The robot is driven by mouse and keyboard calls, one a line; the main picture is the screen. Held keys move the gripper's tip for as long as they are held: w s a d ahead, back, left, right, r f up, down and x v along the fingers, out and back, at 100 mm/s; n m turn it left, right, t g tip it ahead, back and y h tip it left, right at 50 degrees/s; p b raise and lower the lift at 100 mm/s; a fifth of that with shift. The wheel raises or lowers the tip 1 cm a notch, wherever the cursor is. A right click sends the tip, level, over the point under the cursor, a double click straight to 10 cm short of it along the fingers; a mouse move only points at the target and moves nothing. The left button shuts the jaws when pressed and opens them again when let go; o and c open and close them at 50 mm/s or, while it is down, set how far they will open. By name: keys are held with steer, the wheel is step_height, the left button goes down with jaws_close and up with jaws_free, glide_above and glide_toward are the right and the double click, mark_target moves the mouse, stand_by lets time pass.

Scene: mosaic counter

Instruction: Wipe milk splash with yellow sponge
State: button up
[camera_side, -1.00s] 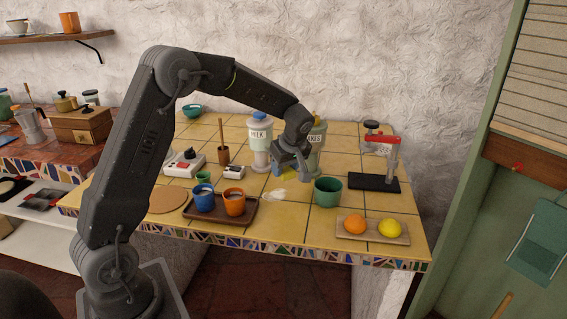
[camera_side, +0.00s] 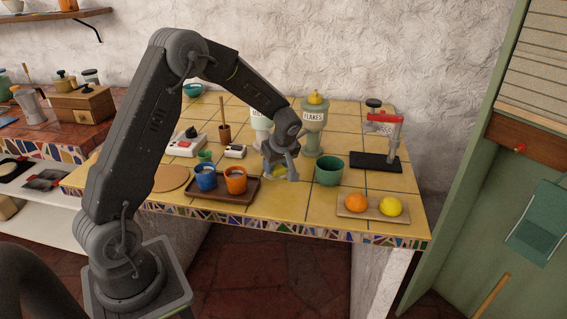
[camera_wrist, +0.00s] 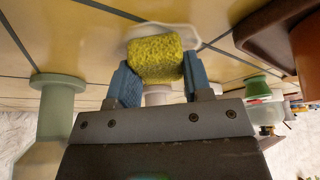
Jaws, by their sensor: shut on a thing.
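My gripper (camera_side: 280,171) is low over the tiled counter, between the tray and the green cup. In the wrist view, its two blue finger pads (camera_wrist: 157,76) are shut on the yellow sponge (camera_wrist: 155,57). The white milk splash (camera_wrist: 172,31) lies on the yellow tiles right at the sponge, and the sponge covers part of it. I cannot tell whether the sponge is pressed on the tiles. In the side view, my gripper hides most of the sponge and the splash.
A tray (camera_side: 248,199) with a blue cup (camera_side: 206,180) and an orange cup (camera_side: 236,183) stands left of the gripper. A green cup (camera_side: 328,173) stands close on the right. The flakes dispenser (camera_side: 313,138) and the partly hidden milk dispenser (camera_side: 259,134) stand behind.

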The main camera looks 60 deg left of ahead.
mark_target(259, 170)
steer(key=s+a, duration=0.2)
steer(key=s, duration=0.1)
steer(key=shift+a, duration=0.4)
steer(key=shift+w+d, duration=2.45)
steer(key=shift+w, duration=0.1)
steer(key=shift+s+d, duration=0.15)
steer(key=shift+d, duration=0.15)
steer(key=shift+s, duration=0.3)
steer(key=shift+s+a, duration=2.45)
steer(key=shift+a, duration=0.1)
steer(key=shift+w+d, duration=2.35)
steer(key=shift+w+d+r, duration=0.15)
steer(key=shift+r, duration=0.45)
steer(key=shift+w+d+r, duration=0.1)
steer(key=shift+r, duration=3.4)
